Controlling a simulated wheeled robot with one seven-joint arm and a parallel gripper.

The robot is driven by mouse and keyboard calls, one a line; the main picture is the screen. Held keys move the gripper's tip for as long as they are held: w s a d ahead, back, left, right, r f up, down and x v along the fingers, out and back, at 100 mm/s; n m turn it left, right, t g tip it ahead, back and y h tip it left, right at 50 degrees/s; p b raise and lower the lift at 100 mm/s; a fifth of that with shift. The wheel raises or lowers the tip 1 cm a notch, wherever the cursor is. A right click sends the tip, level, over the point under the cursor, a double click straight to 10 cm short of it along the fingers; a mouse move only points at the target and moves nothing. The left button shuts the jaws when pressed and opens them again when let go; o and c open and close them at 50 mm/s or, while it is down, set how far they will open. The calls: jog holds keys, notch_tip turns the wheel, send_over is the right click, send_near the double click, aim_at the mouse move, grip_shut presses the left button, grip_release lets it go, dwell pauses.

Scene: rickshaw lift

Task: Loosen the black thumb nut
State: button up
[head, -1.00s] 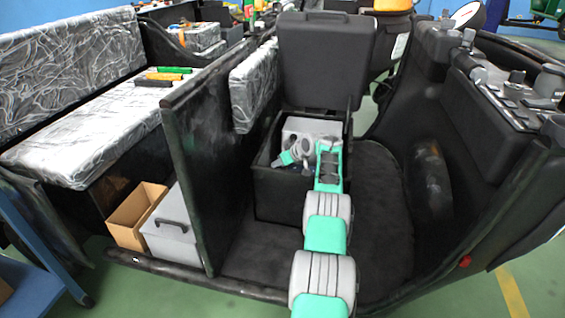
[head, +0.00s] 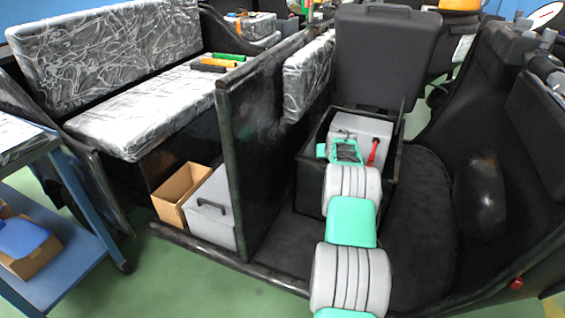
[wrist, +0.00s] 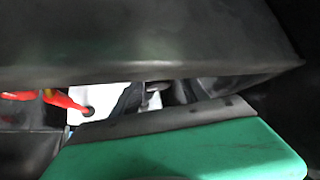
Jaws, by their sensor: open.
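A grey-white battery-like block (head: 370,135) sits in an open black box (head: 310,178), with a red lead (head: 373,150) on its right side. In the wrist view, a red lead (wrist: 62,98) ends by a small dark round spot (wrist: 88,112) on the white surface. A small dark knob on a light post (wrist: 153,88) shows near the middle; it may be the black thumb nut, but it is too small to be sure. My gripper (wrist: 153,100) is open, its dark fingers partly seen around that post. Contact cannot be told. In the head view my wrist covers the fingers.
The raised black lid (head: 385,60) stands behind the box. A dark upright panel (head: 255,150) is on the left, with a grey case (head: 210,215) and cardboard box (head: 180,195) beyond.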

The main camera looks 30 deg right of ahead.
jog(key=m+g+h, duration=0.1)
jog(key=m, duration=0.1)
jog(key=m+g+h, duration=0.1)
jog(key=m, duration=0.1)
jog(key=shift+h+p, duration=0.3)
jog(key=shift+s+r+m+g, duration=0.1)
jog(key=shift+r+m+g, duration=0.2)
jog(key=shift+m+g, duration=0.15)
jog(key=s+a+r+n+y+p, duration=0.1)
jog(key=s+a+r, duration=0.2)
jog(key=a, duration=0.6)
jog(key=s+a+r+n+y+p, duration=0.1)
jog(key=s+a+r+n, duration=0.1)
jog(key=a+r, duration=0.4)
jog(key=s+a+r+n+y, duration=0.1)
jog(key=s+a+r, duration=0.3)
jog(key=a, duration=0.7)
jog(key=shift+s+a+r+y+p, duration=0.3)
jog(key=shift+s+a+r+p, duration=0.1)
jog(key=shift+s, duration=0.2)
jog(key=shift+n, duration=0.25)
